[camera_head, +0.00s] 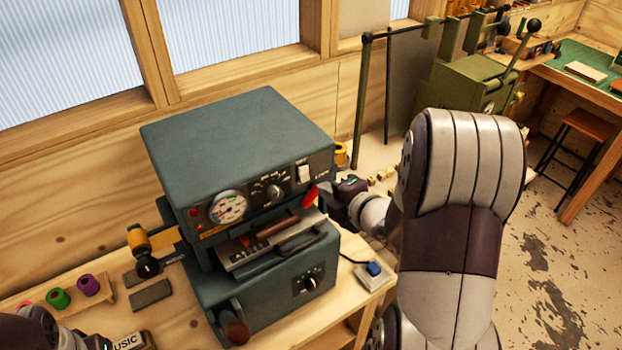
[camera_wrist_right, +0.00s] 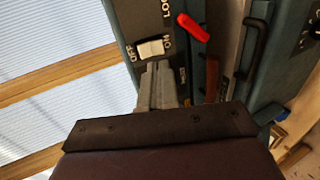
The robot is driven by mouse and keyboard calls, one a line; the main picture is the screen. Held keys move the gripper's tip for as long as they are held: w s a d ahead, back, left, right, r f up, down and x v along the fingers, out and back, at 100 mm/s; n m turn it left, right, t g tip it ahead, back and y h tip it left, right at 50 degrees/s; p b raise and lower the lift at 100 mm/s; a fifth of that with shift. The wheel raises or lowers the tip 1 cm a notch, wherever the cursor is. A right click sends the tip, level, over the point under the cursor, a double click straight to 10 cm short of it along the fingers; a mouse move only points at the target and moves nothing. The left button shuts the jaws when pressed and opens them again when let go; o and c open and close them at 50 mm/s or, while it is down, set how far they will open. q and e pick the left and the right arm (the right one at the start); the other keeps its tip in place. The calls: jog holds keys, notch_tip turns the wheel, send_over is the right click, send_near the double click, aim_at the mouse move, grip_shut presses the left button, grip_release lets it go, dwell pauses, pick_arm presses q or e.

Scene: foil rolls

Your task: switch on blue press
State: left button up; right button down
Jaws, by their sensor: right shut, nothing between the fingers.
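The blue press (camera_head: 235,130) is a dark blue-grey box machine on the wooden bench, with a dial gauge, a knob and a white rocker switch (camera_head: 303,173) on its front panel. In the right wrist view the switch (camera_wrist_right: 152,48) sits between OFF and ON labels; I cannot tell which side is pressed. My right gripper (camera_head: 328,190) is at the panel's right end. Its fingers (camera_wrist_right: 157,68) are shut and empty, tips close to the switch; contact is unclear. Part of my left arm shows at the lower left; its finger state cannot be made out.
A red lever (camera_head: 310,198) sticks out beside the right gripper and shows in the right wrist view (camera_wrist_right: 192,27). A black handle (camera_wrist_right: 255,38) is near it. Coloured rolls (camera_head: 88,285) and a small box with a blue button (camera_head: 374,270) lie on the bench.

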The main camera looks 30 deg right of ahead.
aim_at(306, 179)
jog(key=p+x, duration=0.2)
jog(key=x, duration=0.3)
jog(key=shift+w+f, duration=0.1)
jog(key=shift+w, duration=0.3)
jog(key=shift+w+f, duration=0.15)
jog(key=shift+w, duration=0.15)
jog(key=shift+s+r, duration=0.2)
jog(key=shift+r, duration=0.1)
jog(key=shift+r+p, duration=0.55)
